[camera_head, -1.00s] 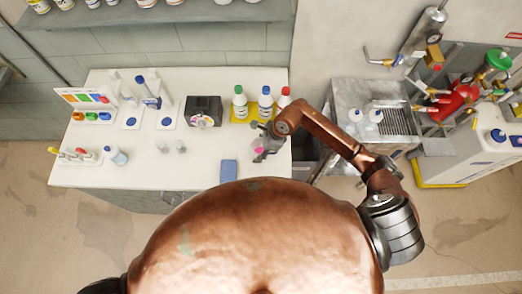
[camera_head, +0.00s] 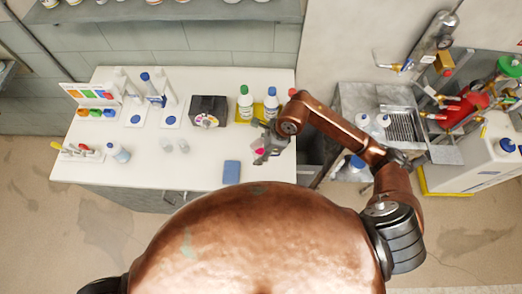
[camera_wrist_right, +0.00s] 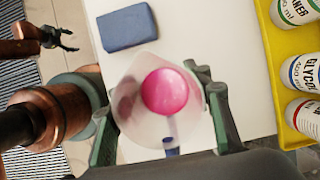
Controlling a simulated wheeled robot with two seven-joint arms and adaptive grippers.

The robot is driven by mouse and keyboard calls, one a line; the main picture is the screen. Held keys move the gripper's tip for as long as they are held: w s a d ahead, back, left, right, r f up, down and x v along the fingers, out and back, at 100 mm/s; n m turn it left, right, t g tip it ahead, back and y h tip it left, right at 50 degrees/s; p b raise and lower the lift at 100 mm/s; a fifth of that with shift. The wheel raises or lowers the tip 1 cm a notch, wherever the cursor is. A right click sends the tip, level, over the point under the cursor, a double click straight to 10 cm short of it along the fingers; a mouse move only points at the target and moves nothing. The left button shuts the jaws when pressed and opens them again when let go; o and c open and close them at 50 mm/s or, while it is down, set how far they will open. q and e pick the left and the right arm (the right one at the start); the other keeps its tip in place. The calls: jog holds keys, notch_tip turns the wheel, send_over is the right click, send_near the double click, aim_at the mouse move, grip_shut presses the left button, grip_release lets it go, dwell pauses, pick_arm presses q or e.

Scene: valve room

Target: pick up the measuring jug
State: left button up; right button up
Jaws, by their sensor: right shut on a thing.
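The measuring jug (camera_wrist_right: 140,120) is a translucent, whitish vessel with pink liquid in it, seen from above in the right wrist view. My right gripper (camera_wrist_right: 158,115) has a finger on each side of the jug and is shut on it. In the head view, my right gripper (camera_head: 267,150) is over the right part of the white table and hides most of the jug; a bit of pink shows there. I cannot tell whether the jug touches the table. My left gripper (camera_wrist_right: 65,38) shows small at the upper left of the right wrist view, open and empty.
A blue sponge-like block (camera_head: 232,173) lies near the table's front edge. A yellow tray (camera_wrist_right: 272,60) with several labelled bottles stands close behind the jug. Small clear beakers (camera_head: 167,145) and a dark box (camera_head: 208,110) are further left. A sink (camera_head: 395,128) is right of the table.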

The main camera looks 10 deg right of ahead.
pick_arm(q)
jog(key=shift+s+f+b, duration=0.1)
jog(key=shift+f+b, duration=0.85)
jog(key=shift+f, duration=0.1)
pick_arm(e)
jog(key=s+a+r, duration=0.6)
jog(key=s, duration=0.2)
jog(key=shift+s+a+r, duration=0.15)
jog(key=shift+s+a, duration=0.05)
jog(key=shift+s, duration=0.15)
